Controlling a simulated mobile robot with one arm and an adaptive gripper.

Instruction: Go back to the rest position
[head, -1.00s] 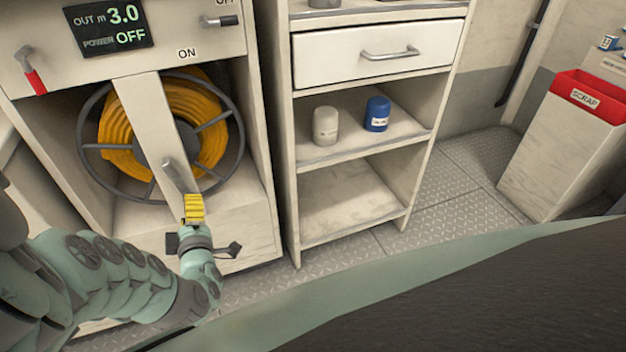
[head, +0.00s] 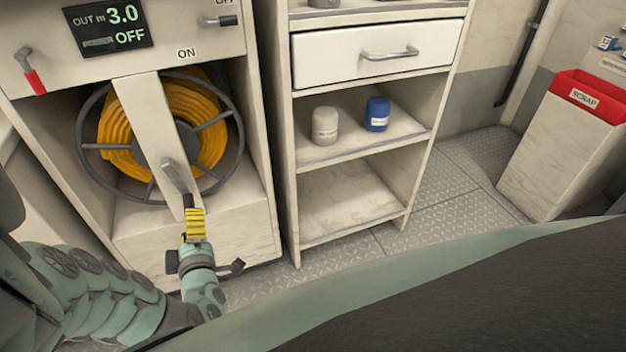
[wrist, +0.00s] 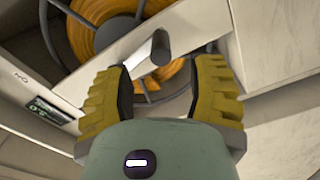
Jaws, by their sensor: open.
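My gripper (head: 194,224) has yellow ridged fingers and is in front of the lower part of the reel cabinet, just below the reel's crank handle (head: 174,176). In the wrist view my gripper (wrist: 160,88) is open, with its two fingers apart. The grey end of the crank handle (wrist: 153,50) shows ahead of the gap, and nothing is seen held. I cannot tell the exact clearance between fingers and handle. My arm reaches in from the lower left of the head view.
A yellow hose reel (head: 122,130) sits in the cabinet under a display reading 3.0 and OFF (head: 108,27). A shelf unit (head: 345,205) to the right holds a white jar (head: 325,126) and a blue jar (head: 377,115). A scrap bin (head: 550,150) stands far right; floor between is clear.

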